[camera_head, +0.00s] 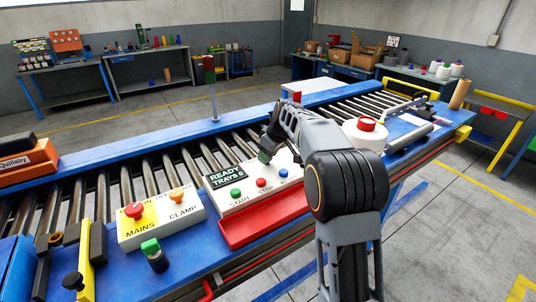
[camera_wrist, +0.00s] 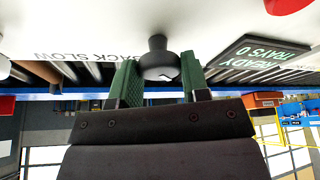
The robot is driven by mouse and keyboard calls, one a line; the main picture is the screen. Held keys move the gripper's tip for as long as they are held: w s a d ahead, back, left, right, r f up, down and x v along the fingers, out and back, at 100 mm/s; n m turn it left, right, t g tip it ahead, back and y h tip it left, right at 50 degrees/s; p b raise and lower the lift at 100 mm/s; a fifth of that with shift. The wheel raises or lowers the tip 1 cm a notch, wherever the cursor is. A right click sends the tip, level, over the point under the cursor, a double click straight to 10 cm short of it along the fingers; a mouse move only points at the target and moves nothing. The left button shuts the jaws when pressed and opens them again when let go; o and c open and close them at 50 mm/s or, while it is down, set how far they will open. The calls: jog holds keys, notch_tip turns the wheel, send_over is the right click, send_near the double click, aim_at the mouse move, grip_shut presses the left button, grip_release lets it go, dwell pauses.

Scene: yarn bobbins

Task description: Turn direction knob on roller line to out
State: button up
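In the wrist view a black knob (camera_wrist: 158,60) on a stem sits between the two green finger pads of my gripper (camera_wrist: 160,80). It has a small white mark. The pads lie close on both sides of it; whether they touch it I cannot tell. No IN or OUT label is readable, so I cannot tell which way the knob points. In the head view my gripper (camera_head: 265,155) is low over the back of the white control panel (camera_head: 243,198) on the roller line (camera_head: 150,188). The knob is hidden there.
The panel carries a green start button (camera_head: 236,193), a red stop button (camera_head: 261,182), a blue button (camera_head: 283,173) and a "READY TRAYS 0" display (camera_head: 225,174). Left of it is a mains and clamp box (camera_head: 160,222).

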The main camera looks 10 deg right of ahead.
jog(key=o, duration=0.4)
jog(key=shift+r, duration=0.1)
jog(key=v, duration=1.3)
jog(key=shift+s+d+r, duration=0.1)
jog(key=shift+r, duration=0.2)
